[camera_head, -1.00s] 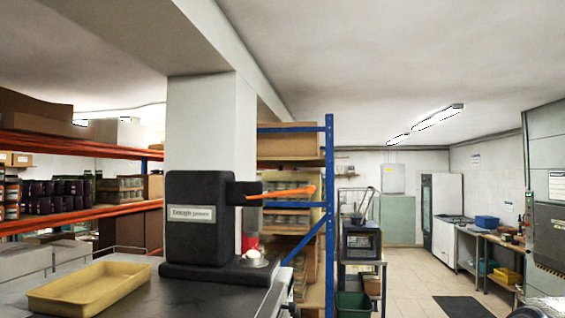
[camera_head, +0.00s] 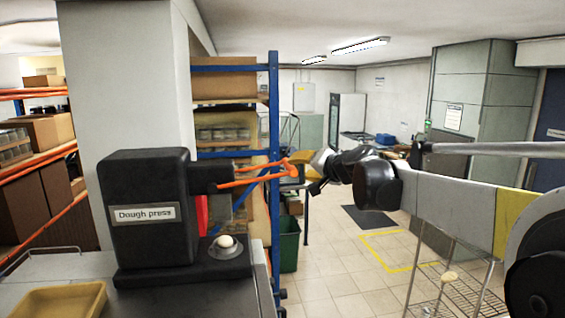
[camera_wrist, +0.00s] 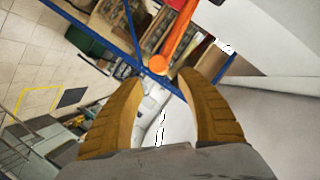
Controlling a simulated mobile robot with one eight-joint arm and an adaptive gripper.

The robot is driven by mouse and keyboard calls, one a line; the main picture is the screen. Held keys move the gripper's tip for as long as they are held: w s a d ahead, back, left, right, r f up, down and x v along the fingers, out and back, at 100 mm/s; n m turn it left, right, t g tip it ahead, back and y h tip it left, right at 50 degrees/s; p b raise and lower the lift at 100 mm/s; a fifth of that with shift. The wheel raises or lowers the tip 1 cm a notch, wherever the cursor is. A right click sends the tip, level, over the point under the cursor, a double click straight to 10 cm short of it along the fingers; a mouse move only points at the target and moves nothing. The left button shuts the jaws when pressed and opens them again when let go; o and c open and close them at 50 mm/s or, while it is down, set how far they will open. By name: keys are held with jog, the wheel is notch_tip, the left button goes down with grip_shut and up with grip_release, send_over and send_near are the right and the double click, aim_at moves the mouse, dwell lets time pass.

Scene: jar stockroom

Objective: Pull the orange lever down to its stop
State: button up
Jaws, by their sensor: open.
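The black dough press (camera_head: 150,208) stands on the counter at the left of the head view, with a white label on its front. Its orange lever (camera_head: 250,178) sticks out to the right, tilted slightly upward. My gripper (camera_head: 312,163) is at the lever's outer end in the head view. In the wrist view, my gripper (camera_wrist: 160,82) is open, with its two yellow-brown fingers spread. The lever's rounded end (camera_wrist: 158,65) shows between and just beyond the fingertips. I cannot tell whether they touch it. A pale ball (camera_head: 225,241) sits on the press base below the lever.
A yellow tray (camera_head: 62,300) lies on the counter (camera_head: 40,268) in front of the press. A blue-framed shelf (camera_head: 274,120) and a green bin (camera_head: 289,243) stand behind. A wire rack (camera_head: 465,280) is at the lower right. Tiled floor is open beyond.

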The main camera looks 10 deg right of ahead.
aim_at(289, 167)
jog(key=p+x, duration=0.1)
jog(key=x, duration=0.7)
jog(key=shift+a, duration=0.15)
jog(key=shift+s, duration=0.1)
jog(key=shift+s+r, duration=0.1)
grip_shut()
